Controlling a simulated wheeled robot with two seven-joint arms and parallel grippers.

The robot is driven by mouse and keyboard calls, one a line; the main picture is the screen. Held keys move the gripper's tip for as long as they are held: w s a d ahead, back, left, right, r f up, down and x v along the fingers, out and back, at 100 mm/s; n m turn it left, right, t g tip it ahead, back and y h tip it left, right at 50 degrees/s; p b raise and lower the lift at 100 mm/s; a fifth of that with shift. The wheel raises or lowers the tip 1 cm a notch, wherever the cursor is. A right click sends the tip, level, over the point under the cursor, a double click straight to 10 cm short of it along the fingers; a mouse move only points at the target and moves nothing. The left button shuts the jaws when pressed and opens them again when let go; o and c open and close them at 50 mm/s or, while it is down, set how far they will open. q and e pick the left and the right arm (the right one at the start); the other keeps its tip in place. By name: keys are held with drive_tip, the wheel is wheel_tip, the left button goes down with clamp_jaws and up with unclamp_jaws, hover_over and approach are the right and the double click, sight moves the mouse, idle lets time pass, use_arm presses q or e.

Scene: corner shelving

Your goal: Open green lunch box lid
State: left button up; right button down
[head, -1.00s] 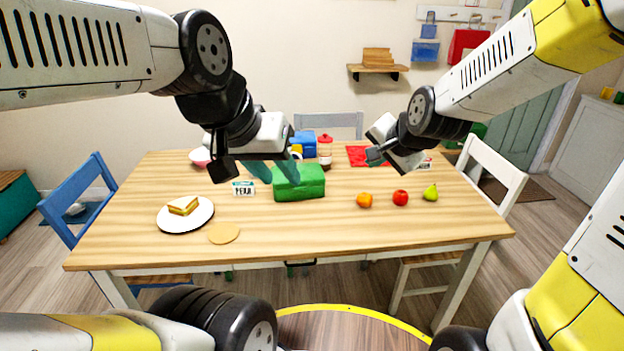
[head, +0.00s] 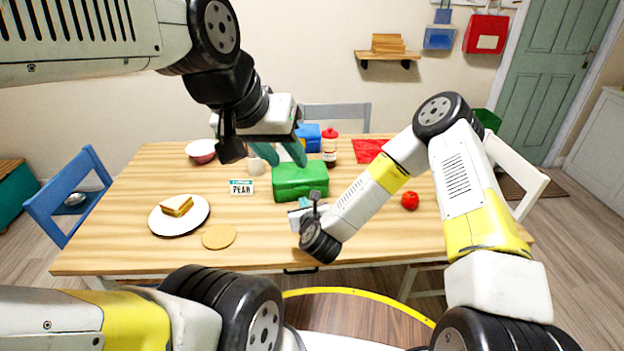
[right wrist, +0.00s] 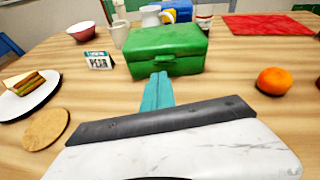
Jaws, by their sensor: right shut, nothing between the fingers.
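The green lunch box (head: 300,184) stands in the middle of the table with its lid down. It also shows in the right wrist view (right wrist: 166,52), with a latch on its front face. My left gripper (head: 282,152) is above the box's back left edge, its teal fingers apart and nothing between them. My right gripper (head: 304,203) is low in front of the box. In the right wrist view its teal fingers (right wrist: 158,80) are together and empty, pointing at the box's front just below the latch. I cannot tell whether they touch it.
A PEAR sign (head: 241,187), a plate (head: 160,222) with a sandwich and a round tan disc (head: 219,237) lie left of the box. A red-capped bottle (head: 329,148) and a blue box stand behind. An apple (head: 410,200) and an orange (right wrist: 274,81) lie to the right.

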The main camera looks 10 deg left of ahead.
sight(299, 192)
drive_tip(key=shift+s+f+m+t+h, duration=0.1)
drive_tip(key=shift+f+m+t+h, duration=0.2)
drive_tip(key=shift+f+m, duration=0.5)
drive_tip(key=shift+w+a, duration=0.1)
drive_tip(key=shift+w, duration=0.15)
drive_tip(key=x, duration=0.9)
drive_tip(key=shift+w+f, duration=0.1)
drive_tip(key=shift+w, duration=0.05)
